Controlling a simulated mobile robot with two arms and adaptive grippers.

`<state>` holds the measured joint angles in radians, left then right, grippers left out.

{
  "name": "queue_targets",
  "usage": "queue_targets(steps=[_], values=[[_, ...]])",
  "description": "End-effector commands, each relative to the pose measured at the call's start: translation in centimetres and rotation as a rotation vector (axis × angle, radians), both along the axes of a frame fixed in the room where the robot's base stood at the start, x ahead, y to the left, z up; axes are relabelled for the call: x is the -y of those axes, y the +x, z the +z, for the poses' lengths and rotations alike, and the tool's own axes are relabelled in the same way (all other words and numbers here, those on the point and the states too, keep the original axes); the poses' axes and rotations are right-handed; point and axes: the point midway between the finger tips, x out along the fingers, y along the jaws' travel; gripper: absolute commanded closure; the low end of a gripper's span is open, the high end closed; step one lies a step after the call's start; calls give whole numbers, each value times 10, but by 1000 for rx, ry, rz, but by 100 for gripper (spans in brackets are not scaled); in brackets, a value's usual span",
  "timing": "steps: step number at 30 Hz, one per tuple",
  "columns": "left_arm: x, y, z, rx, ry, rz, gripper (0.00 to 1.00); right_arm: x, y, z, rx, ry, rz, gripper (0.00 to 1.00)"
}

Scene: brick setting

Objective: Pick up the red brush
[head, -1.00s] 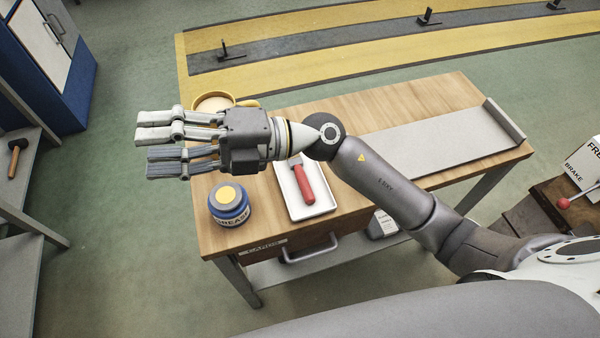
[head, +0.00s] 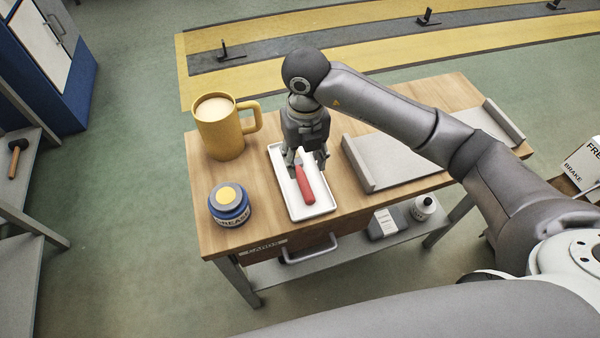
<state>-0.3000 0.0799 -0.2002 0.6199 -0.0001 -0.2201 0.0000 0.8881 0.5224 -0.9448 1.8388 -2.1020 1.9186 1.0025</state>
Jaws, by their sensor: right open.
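The red brush (head: 305,186) lies in a white tray (head: 311,211) on the wooden workbench, its red handle toward me. Its far end is hidden by my right gripper (head: 307,160). The right gripper points down over the far part of the tray, with its fingers apart around or just above the far end of the brush. I cannot tell whether they touch it. My left gripper is not in the head view.
A yellow mug (head: 221,135) stands left of the tray, with a blue grease jar (head: 229,204) nearer me. A grey tray (head: 398,157) lies to the right on the workbench (head: 268,238). A bottle (head: 423,208) and a box (head: 383,224) sit on the lower shelf.

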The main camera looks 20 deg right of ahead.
Motion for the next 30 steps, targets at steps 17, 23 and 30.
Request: queue_targets(steps=[17,23,30], values=[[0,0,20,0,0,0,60,1,1,-71,-5,4,2,54],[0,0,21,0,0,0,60,1,2,-86,-1,3,3,54],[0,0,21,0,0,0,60,1,2,-86,0,4,4,61]])
